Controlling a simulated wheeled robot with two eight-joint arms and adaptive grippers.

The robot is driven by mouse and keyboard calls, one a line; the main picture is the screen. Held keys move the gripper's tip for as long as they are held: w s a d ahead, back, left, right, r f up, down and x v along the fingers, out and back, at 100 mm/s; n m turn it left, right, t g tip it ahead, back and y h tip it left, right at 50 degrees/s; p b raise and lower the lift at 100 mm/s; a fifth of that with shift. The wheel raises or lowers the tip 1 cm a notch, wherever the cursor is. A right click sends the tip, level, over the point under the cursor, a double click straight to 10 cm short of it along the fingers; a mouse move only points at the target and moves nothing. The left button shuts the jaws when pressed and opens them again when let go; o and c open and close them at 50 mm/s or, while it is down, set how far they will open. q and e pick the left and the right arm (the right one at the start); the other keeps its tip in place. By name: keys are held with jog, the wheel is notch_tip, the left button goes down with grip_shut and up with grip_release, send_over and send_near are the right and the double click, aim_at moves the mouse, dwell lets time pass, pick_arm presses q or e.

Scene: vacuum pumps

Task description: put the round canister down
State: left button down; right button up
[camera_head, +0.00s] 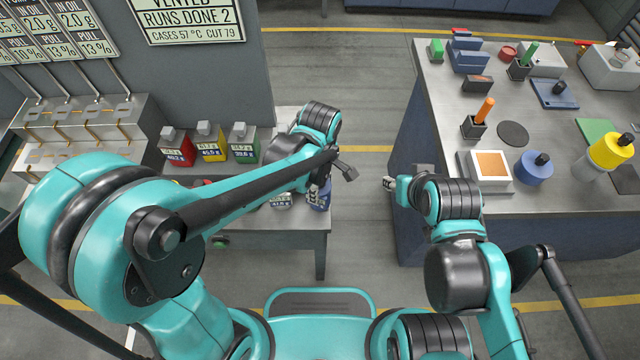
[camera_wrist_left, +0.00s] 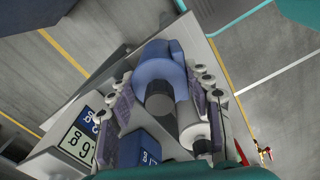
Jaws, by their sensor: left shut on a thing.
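The round canister (camera_wrist_left: 158,66) is blue with a dark grey cap and sits between the finger pads in the left wrist view. My left gripper (camera_wrist_left: 166,98) is shut on it, one pad on each side. In the head view my left gripper (camera_head: 319,178) is over the right end of the left table (camera_head: 311,240), partly hidden by my arm. A blue labelled body (camera_head: 319,201) shows just below it. I cannot tell whether the canister touches the table. My right gripper (camera_head: 390,184) is by the right bench's near corner, its fingers too small to read.
A silver labelled container (camera_head: 281,202) stands close left of the gripper. Red (camera_head: 177,150), yellow (camera_head: 211,144) and green (camera_head: 243,146) containers stand farther back. The right bench (camera_head: 450,110) carries several parts, including a blue round canister (camera_head: 533,168). Floor separates both.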

pick_arm(q)
jog(key=c, duration=0.6)
grip_release()
jog(key=shift+r, duration=0.1)
notch_tip(320, 180, up, 12)
jog(key=shift+f, duration=0.1)
grip_shut()
dwell(1.0)
